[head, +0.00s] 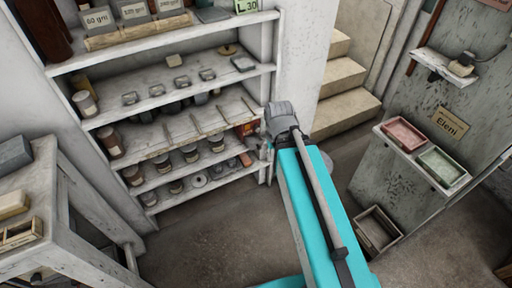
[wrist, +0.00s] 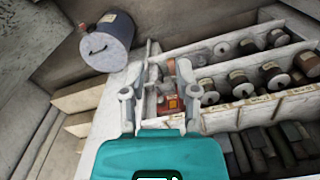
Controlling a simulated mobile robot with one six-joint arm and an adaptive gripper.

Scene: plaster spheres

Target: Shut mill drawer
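A small red-brown box-like thing, seemingly the mill (head: 247,128), stands at the right end of the middle shelf in the head view. In the wrist view the mill (wrist: 168,103) shows between and just beyond the fingers, partly hidden by the right finger. I cannot make out its drawer or whether it stands out. My gripper (wrist: 158,100) is open, with its two grey fingers apart and nothing seen held. In the head view my gripper (head: 264,150) is small and partly hidden by my arm, close to the shelf's right end.
The white shelf unit (head: 190,69) holds several jars and small blocks. Its right side wall is close to my gripper. A grey lidded cylinder (wrist: 108,42) shows in the wrist view. Stone steps (head: 345,75) rise behind.

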